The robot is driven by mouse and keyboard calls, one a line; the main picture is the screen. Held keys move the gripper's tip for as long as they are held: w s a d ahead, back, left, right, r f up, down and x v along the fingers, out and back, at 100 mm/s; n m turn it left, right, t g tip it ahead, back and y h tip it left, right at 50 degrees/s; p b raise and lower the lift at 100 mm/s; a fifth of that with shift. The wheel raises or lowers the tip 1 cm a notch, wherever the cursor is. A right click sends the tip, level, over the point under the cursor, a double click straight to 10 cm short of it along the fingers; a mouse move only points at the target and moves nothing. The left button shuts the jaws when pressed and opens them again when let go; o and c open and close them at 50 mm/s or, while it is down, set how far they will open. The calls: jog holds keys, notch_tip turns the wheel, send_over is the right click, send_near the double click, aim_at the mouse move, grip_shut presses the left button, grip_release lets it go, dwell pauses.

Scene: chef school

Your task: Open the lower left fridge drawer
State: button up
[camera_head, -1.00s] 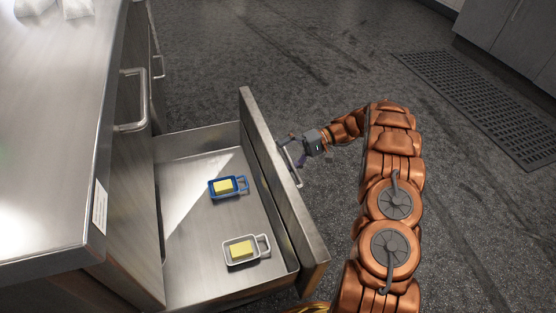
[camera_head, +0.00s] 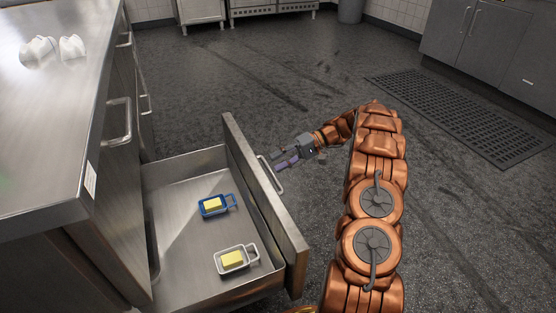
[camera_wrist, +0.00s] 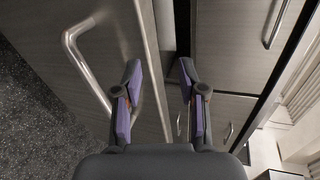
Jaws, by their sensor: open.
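The lower left drawer (camera_head: 185,180) is pulled far out of the steel counter unit in the head view. Its front panel (camera_head: 262,195) faces right and carries a metal bar handle (camera_head: 270,176). Inside lie a blue dish (camera_head: 229,203) and a white dish (camera_head: 250,258), each with a yellow block. My gripper (camera_head: 280,160) is just outside the panel, close to the handle, with nothing between its fingers. In the wrist view my gripper (camera_wrist: 160,90) has its two purple-padded fingers spread apart.
The steel worktop (camera_head: 60,120) on the left holds two white bundles (camera_head: 72,46). Other closed fronts with handles (camera_head: 118,122) are above the drawer. A floor grate (camera_head: 455,110) and dark cabinets (camera_head: 490,45) lie to the right. The floor beyond the drawer is clear.

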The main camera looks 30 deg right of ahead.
jog(key=p+v, duration=0.2)
jog(key=shift+s+d+r, duration=0.1)
jog(key=shift+d+r, duration=0.1)
jog(key=shift+p+v, duration=1.1)
jog(key=shift+p, duration=2.1)
jog(key=shift+s+d+f+p, duration=0.15)
jog(key=shift+f+p, duration=0.1)
jog(key=shift+p, duration=0.3)
